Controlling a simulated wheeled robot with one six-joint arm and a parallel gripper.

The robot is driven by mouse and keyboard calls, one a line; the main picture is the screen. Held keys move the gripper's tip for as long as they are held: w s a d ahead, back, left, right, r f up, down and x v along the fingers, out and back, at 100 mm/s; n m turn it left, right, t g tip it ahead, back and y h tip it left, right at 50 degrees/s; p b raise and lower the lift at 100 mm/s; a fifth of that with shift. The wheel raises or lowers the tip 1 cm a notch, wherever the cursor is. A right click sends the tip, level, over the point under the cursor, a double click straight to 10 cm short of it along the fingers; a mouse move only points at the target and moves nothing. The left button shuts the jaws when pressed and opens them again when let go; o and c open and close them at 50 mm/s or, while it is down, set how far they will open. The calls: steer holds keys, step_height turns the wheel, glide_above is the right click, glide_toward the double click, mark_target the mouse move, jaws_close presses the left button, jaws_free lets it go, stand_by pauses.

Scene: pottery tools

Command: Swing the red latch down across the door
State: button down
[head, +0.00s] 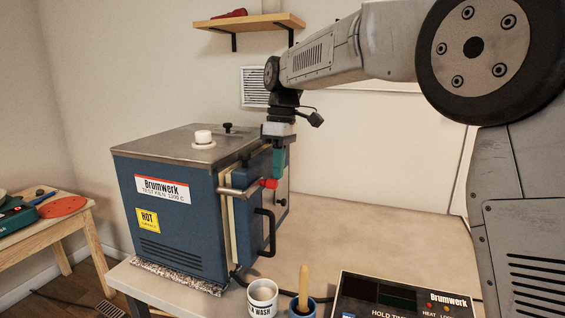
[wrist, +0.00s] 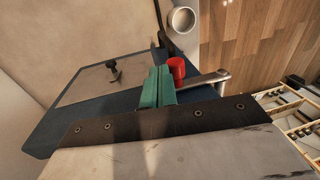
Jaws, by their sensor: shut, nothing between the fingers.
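The blue kiln (head: 180,215) stands on the table with its door (head: 255,205) on the right side. A pale strip shows between door and body. The latch is a metal bar (head: 238,190) with a red end (head: 268,183). It lies nearly level, its red end slightly higher. My gripper (head: 279,175) points down, its teal fingers shut and empty, close beside the red end. In the wrist view the fingers (wrist: 157,88) are together, and the red end (wrist: 177,68) and bar (wrist: 207,80) are just right of them. I cannot tell whether they touch.
A black door handle (head: 267,232) stands out below the latch. A white cup (head: 262,294), a blue pot with a wooden tool (head: 303,290) and a control box (head: 400,298) stand at the table's front. The table (head: 350,228) right of the kiln is clear.

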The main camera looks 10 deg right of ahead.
steer(key=shift+f, duration=0.25)
stand_by(0.4)
steer(key=shift+w+r, duration=0.1)
